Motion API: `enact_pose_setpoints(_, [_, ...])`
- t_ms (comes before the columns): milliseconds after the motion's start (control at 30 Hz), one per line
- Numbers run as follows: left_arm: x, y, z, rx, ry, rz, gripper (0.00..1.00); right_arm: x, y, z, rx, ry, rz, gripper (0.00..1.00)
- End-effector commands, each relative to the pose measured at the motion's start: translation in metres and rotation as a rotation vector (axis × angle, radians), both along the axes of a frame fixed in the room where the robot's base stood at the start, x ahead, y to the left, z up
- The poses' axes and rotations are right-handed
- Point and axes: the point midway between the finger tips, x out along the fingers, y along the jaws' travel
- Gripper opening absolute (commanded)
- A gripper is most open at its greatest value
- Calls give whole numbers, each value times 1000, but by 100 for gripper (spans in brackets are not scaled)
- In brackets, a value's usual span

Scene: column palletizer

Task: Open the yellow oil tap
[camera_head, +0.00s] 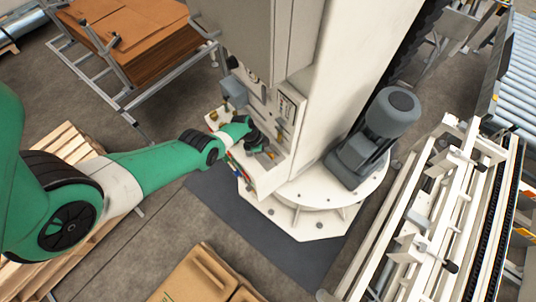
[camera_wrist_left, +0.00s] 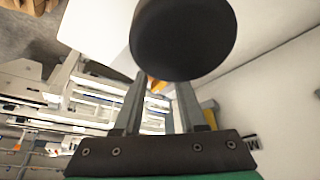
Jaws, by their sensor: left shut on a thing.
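My left gripper (camera_head: 268,150) reaches in from the left to the recessed panel at the foot of the white column (camera_head: 345,60). In the left wrist view, the two grey fingers of my left gripper (camera_wrist_left: 161,82) are shut on a small orange-yellow piece, the yellow oil tap (camera_wrist_left: 154,85). Only a small part of it shows. A large dark round thing (camera_wrist_left: 183,38) hides what lies beyond the fingertips. How far the tap is turned cannot be told. My right gripper is in neither view.
A grey motor (camera_head: 380,135) stands on the column's round white base (camera_head: 315,220), right of the panel. A rack of brown sheets (camera_head: 135,35) is at the back left. A white-framed conveyor (camera_head: 425,220) runs along the right. Brown cartons (camera_head: 195,280) are at the front.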

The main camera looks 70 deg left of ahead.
Motion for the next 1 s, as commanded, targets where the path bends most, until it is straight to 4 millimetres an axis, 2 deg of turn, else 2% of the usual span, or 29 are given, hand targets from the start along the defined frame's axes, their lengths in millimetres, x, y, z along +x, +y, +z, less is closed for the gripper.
enact_pose_setpoints(400, [1,3,-3,4,0,-217,0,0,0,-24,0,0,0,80])
enact_pose_setpoints(967, [1,3,-1,5,-1,-252,0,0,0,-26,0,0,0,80])
enact_pose_setpoints(1000, [1,3,-1,5,-1,-252,44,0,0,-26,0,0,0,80])
